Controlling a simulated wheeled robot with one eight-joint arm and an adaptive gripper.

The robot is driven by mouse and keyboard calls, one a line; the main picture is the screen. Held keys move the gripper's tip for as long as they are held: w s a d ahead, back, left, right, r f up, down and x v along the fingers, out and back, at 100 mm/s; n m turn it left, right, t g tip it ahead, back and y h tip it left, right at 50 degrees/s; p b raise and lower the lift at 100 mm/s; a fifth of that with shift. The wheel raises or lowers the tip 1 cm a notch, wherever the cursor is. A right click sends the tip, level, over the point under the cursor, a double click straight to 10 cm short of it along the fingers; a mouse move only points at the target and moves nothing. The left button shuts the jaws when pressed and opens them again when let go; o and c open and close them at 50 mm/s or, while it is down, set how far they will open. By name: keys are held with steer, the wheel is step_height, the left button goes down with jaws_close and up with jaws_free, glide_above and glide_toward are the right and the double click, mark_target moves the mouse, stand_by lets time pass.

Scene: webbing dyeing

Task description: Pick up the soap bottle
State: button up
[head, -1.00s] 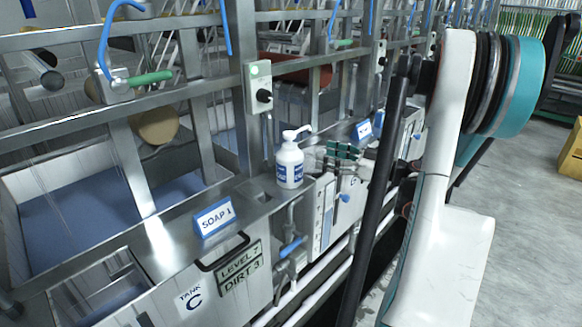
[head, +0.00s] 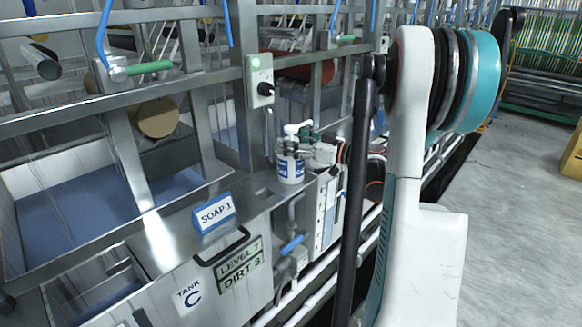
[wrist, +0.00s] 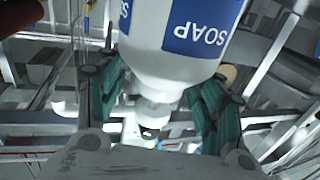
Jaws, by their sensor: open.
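The soap bottle (head: 291,165) is white with a blue label and a white pump top. It stands upright on the metal ledge (head: 262,187) in the head view. In the wrist view the bottle (wrist: 180,30) appears upside down and large, with its label reading SOAP. My gripper (wrist: 155,105) has its two teal-padded fingers apart, one on each side of the bottle's upper part. I cannot tell whether either finger touches it. In the head view my gripper (head: 308,140) is right at the bottle's top, partly hidden by the pump.
A blue SOAP 1 sign (head: 213,212) stands on the ledge left of the bottle. A grey control box (head: 260,80) is on the metal post behind it. A tank panel labelled C (head: 225,270) lies below. Open floor (head: 500,220) is at the right.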

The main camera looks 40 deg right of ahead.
steer(key=shift+w+a, duration=0.1)
steer(key=shift+w, duration=0.15)
jaws_close()
steer(key=shift+r, duration=0.1)
